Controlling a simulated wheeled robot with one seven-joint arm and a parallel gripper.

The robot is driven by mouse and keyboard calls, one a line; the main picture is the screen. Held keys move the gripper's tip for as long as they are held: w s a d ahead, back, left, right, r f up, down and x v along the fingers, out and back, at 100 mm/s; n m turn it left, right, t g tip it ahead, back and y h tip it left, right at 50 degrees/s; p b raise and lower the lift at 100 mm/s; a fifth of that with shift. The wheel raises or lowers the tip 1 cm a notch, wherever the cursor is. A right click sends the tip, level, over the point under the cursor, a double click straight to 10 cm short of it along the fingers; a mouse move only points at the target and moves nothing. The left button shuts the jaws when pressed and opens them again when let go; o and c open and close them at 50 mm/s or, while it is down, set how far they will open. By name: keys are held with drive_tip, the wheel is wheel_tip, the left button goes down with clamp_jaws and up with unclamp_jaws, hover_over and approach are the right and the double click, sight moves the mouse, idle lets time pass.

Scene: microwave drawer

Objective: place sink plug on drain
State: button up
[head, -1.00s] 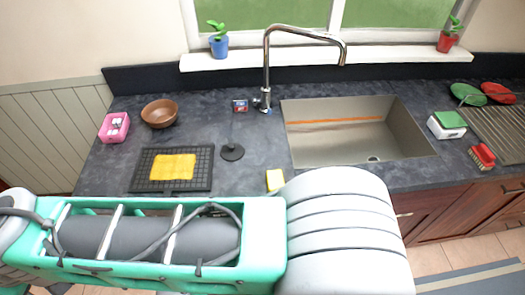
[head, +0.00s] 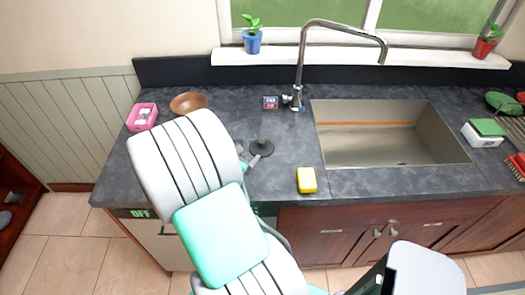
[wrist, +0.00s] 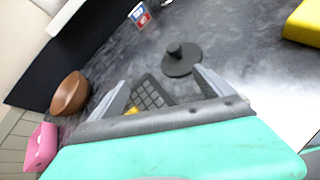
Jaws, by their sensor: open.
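The sink plug (head: 262,147) is a dark round disc with a small knob on top. It lies flat on the dark counter, left of the sink (head: 392,142). In the wrist view the plug (wrist: 181,60) is beyond my gripper's fingers, apart from them. My gripper (wrist: 160,82) is open and empty, with its two grey fingers spread. In the head view my gripper (head: 248,158) is mostly hidden by my arm, with a fingertip showing close to the plug. The drain (head: 402,163) shows only as a small spot at the sink's near side.
The tall faucet (head: 299,70) stands behind. A brown bowl (head: 188,102), a pink holder (head: 142,117) and a small red-blue box (head: 270,102) are on the counter. The black rack (wrist: 152,93) shows between my fingers.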

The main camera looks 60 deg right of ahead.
sight(261, 141)
drive_tip(key=shift+o, duration=0.4)
drive_tip(key=s+n, duration=0.1)
drive_tip(key=s+d+f+n, duration=0.1)
drive_tip(key=s+d+n+h, duration=0.1)
drive_tip(key=shift+s+d+f+g, duration=0.15)
drive_tip(key=shift+s+f+g, duration=0.1)
drive_tip(key=shift+f+g, duration=0.1)
drive_tip(key=shift+n, duration=0.3)
drive_tip(key=p+x, duration=0.1)
drive_tip(key=x, duration=0.6)
drive_tip(key=shift+d+r, duration=0.1)
drive_tip(key=shift+d, duration=0.2)
drive_tip(key=shift+a, duration=0.1)
drive_tip(key=c, duration=1.5)
drive_tip(key=shift+r, duration=0.35)
drive_tip(key=c, duration=0.4)
wheel_tip(261, 141, up, 3)
drive_tip(key=shift+f, duration=0.1)
clamp_jaws()
drive_tip(key=a+r, duration=0.4)
drive_tip(key=shift+s+r, duration=0.1)
drive_tip(key=shift+r, duration=0.25)
drive_tip(key=s+v, duration=0.1)
drive_tip(key=v, duration=1)
drive_tip(key=shift+r+b, duration=0.3)
